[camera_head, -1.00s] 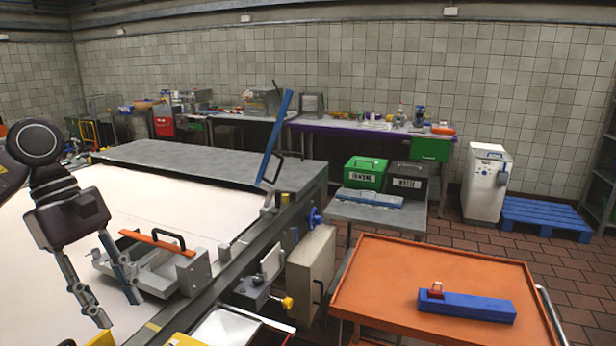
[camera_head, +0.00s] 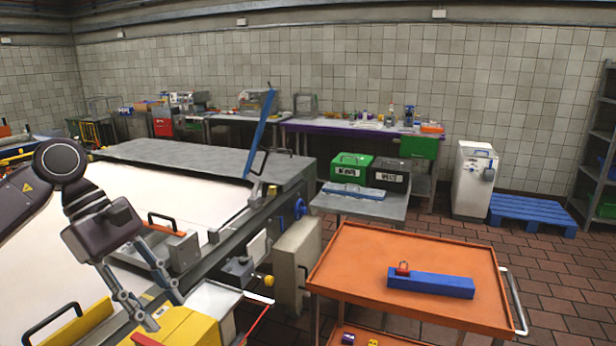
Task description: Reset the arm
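My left gripper (camera_head: 165,313) is at the lower left of the head view, on a dark arm coming in from the left edge. Its two grey fingers point down and are spread apart, with nothing between them. The fingertips appear in front of or above a yellow box (camera_head: 185,330) at the machine's near edge; I cannot tell if they touch it. My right gripper is not in view.
A blue lever (camera_head: 260,133) stands upright on the machine's edge. An orange cart (camera_head: 350,265) holding a blue bar (camera_head: 430,284) stands to the right.

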